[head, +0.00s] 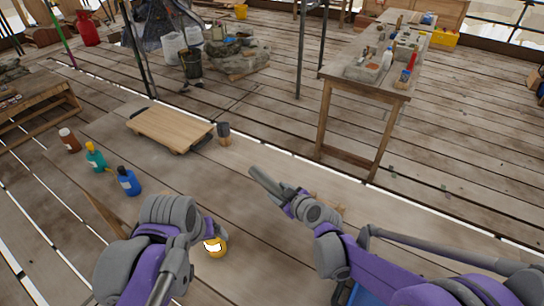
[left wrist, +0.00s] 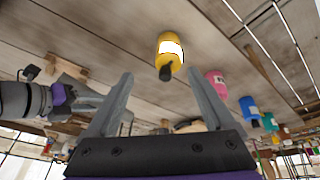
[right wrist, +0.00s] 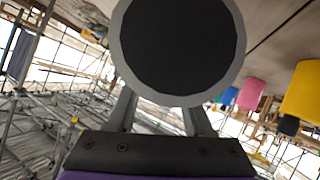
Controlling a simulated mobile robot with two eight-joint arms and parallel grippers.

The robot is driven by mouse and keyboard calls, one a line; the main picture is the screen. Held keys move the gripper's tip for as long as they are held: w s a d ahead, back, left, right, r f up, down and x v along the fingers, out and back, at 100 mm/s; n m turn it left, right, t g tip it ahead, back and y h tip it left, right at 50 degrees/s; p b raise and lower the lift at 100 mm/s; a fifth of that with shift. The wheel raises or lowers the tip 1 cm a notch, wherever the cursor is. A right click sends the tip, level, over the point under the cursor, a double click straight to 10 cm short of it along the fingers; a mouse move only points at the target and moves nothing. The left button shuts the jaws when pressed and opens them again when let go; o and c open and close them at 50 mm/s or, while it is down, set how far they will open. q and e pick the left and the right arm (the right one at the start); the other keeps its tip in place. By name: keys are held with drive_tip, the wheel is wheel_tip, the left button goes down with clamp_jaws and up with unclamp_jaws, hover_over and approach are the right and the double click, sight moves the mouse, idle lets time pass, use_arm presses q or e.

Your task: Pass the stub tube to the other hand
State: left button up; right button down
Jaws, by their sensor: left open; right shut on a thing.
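The stub tube (right wrist: 180,48) fills the top of the right wrist view, seen end-on as a dark round face with a grey rim. My right gripper (head: 268,184) is shut on it, right of centre in the head view; there I cannot clearly tell tube from fingers. My left gripper (left wrist: 160,78) is open and empty, its two fingers spread apart in the left wrist view. In the head view its fingers are mostly hidden behind my left wrist. The grippers are apart, with my right arm at the left edge of the left wrist view.
A yellow bottle (head: 215,246) stands close to my left gripper. Blue (head: 128,181), teal (head: 95,157) and brown (head: 69,140) bottles stand to the left. A wooden board (head: 170,127) and a small dark-topped object (head: 223,131) lie farther back. A cluttered table (head: 340,75) is behind.

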use_arm(q)
drive_tip(key=w+d+r+n+g, duration=0.1)
drive_tip(key=w+d+r, duration=0.2)
drive_tip(key=w, duration=0.4)
drive_tip(key=w+d+r+n+g, duration=0.1)
drive_tip(key=w+d+r+n, duration=0.15)
drive_tip(key=w, duration=0.45)
drive_tip(key=n+g, duration=0.2)
drive_tip(key=n, duration=0.1)
approach(272, 180)
drive_tip(key=shift+m, duration=0.25)
wheel_tip(272, 180, down, 10)
drive_tip(key=shift+d+f, duration=0.1)
drive_tip(key=shift+d, duration=0.05)
